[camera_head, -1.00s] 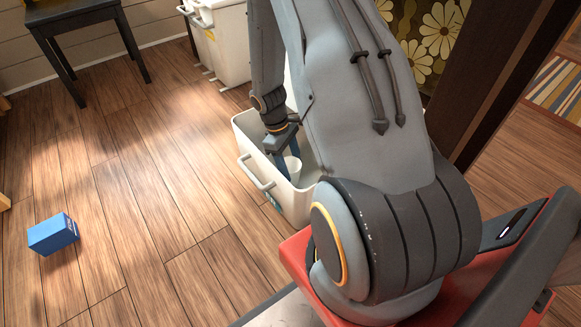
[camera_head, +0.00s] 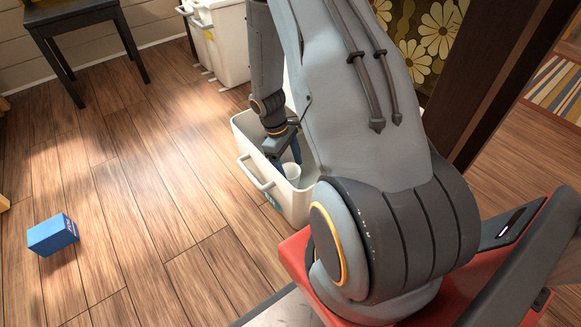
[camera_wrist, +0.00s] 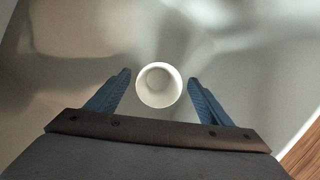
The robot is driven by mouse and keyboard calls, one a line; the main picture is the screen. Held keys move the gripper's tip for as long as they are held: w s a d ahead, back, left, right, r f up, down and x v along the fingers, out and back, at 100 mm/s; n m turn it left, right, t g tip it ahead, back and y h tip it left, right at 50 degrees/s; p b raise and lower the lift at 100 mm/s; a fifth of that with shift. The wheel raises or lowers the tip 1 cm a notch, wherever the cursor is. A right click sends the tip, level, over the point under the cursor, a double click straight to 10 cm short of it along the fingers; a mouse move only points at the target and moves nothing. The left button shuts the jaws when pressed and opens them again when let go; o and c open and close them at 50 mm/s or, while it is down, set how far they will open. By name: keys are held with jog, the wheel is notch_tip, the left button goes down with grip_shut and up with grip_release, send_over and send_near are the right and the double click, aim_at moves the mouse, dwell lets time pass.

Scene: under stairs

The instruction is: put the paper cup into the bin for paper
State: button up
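The white paper cup (camera_head: 293,169) is inside the cream bin (camera_head: 292,206), below its rim. The bin has a side handle and a teal label, partly seen, that I cannot read. In the wrist view the cup (camera_wrist: 159,85) shows its round open mouth, between and just past the fingertips. My gripper (camera_wrist: 159,78) is open, with a gap on each side of the cup. In the head view my gripper (camera_head: 286,161) reaches down into the bin. Whether the cup rests on the bin floor I cannot tell.
Other pale bins (camera_head: 226,45) stand at the back by the wall. A blue box (camera_head: 52,235) lies on the wooden floor at left. A dark stool (camera_head: 72,16) stands at upper left. A dark post (camera_head: 490,85) rises at right. The floor left of the bin is clear.

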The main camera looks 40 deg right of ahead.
jog(key=shift+r, duration=0.1)
jog(key=p+v, duration=0.6)
jog(key=v, duration=0.6)
jog(key=a+r+t, duration=0.1)
jog(key=a+r, duration=1)
jog(key=a, duration=0.1)
jog(key=s+a+r+t, duration=0.1)
jog(key=s+a+r, duration=0.4)
jog(key=a+r, duration=0.55)
jog(key=s+a+r+y, duration=0.1)
jog(key=s+a+r, duration=0.3)
jog(key=s+a, duration=0.3)
jog(key=s+a+r+n+y, duration=0.1)
jog(key=s+a+r, duration=0.4)
jog(key=s, duration=0.9)
jog(key=shift+a+n+t+y, duration=0.35)
jog(key=shift+a+y, duration=0.25)
jog(key=shift+a, duration=0.55)
jog(key=shift+s, duration=0.1)
